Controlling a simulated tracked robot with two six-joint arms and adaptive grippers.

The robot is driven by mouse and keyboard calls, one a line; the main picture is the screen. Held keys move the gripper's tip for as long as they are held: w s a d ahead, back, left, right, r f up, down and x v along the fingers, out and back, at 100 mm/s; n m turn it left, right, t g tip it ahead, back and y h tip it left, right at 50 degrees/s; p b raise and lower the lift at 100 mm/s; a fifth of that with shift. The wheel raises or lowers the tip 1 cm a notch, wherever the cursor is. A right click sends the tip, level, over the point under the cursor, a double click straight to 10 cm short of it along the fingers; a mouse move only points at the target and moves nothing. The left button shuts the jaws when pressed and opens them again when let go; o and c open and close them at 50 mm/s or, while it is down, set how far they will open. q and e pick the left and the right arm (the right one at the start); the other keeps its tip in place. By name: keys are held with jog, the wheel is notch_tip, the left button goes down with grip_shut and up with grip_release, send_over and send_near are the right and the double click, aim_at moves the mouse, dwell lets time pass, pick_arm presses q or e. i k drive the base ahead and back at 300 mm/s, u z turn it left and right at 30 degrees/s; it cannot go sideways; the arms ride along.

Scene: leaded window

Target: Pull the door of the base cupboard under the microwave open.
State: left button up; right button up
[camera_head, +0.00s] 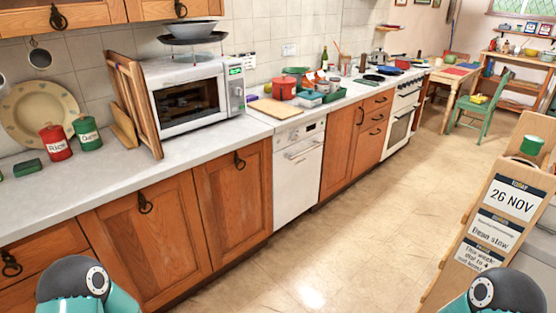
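The microwave (190,100), white with a dark window, stands on the grey worktop. Beneath the worktop are two brown wooden cupboard doors. The right one (232,205) lies most nearly below the microwave and has a dark ring handle (239,160) near its top. The left one (150,245) is wider in view and has a ring handle (145,203) near its top. Both doors look shut. Only teal and dark parts of my arms show at the bottom left and bottom right corners. Neither gripper is in view, and nothing of mine touches a door.
A white dishwasher (298,175) stands right of the doors, followed by more wooden cupboards (355,145) and a white cooker (402,115). The tiled floor (330,255) before the doors is clear. A wooden stand with signs (490,225) rises at the right.

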aim_at(234, 189)
jog(key=i, duration=0.9)
jog(key=u, duration=0.75)
jog(key=i, duration=0.65)
jog(key=u, duration=0.5)
jog(key=k, duration=0.85)
jog(key=u, duration=0.2)
jog(key=i, duration=0.85)
jog(key=z, duration=0.1)
